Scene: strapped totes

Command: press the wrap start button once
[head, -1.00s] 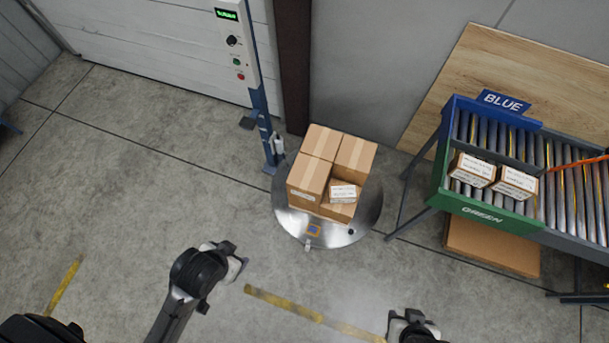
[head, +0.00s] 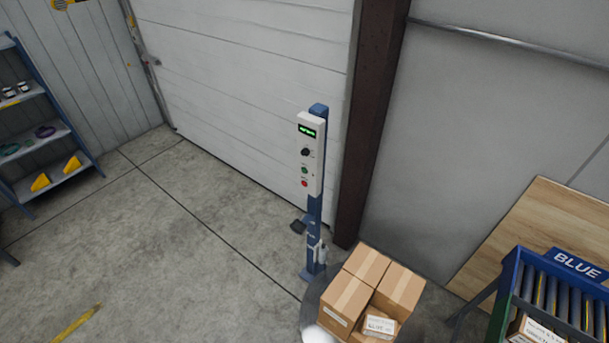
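The wrap machine's control box (head: 310,153) sits at the top of a blue post (head: 315,225) in the middle of the head view. It carries a lit green display (head: 306,130), a black knob (head: 305,152), a green button (head: 305,170) and a red button (head: 304,183) below it. Labels beside the buttons are too small to read. Cartons (head: 370,290) are stacked on the round turntable (head: 312,318) at the foot of the post. Neither of my grippers shows in the view now.
A brown steel column (head: 375,120) stands right behind the post, with a white roller door (head: 240,80) to its left. A roller conveyor with a BLUE sign (head: 577,265) is at lower right. A blue shelf (head: 45,130) stands far left. The floor left of the post is clear.

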